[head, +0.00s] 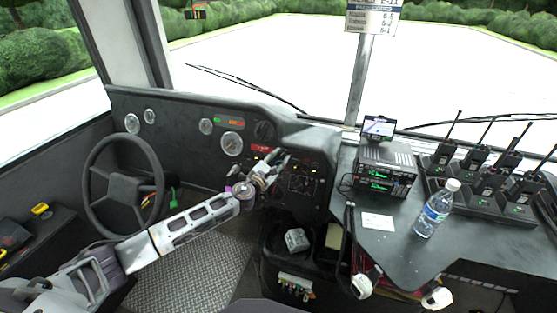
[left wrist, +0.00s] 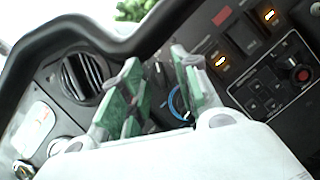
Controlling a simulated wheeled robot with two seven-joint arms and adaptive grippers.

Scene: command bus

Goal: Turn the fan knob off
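My left gripper (head: 278,160) reaches across the cab to the dashboard panel right of the steering wheel. In the left wrist view, its two green-padded fingers (left wrist: 155,92) are apart, with a gap between them. A dark round knob with a blue ring (left wrist: 178,104) shows on the panel just behind the right finger and is partly covered by it. I cannot tell whether this is the fan knob, or whether the finger touches it. In the head view the gripper hides this part of the panel.
A round air vent (left wrist: 82,77) lies left of the fingers; a red-centred knob (left wrist: 300,74) and lit switches lie right. The steering wheel (head: 93,205) stands left of my arm. A bottle (head: 435,208), radios (head: 385,182) and walkie-talkies stand on the right counter.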

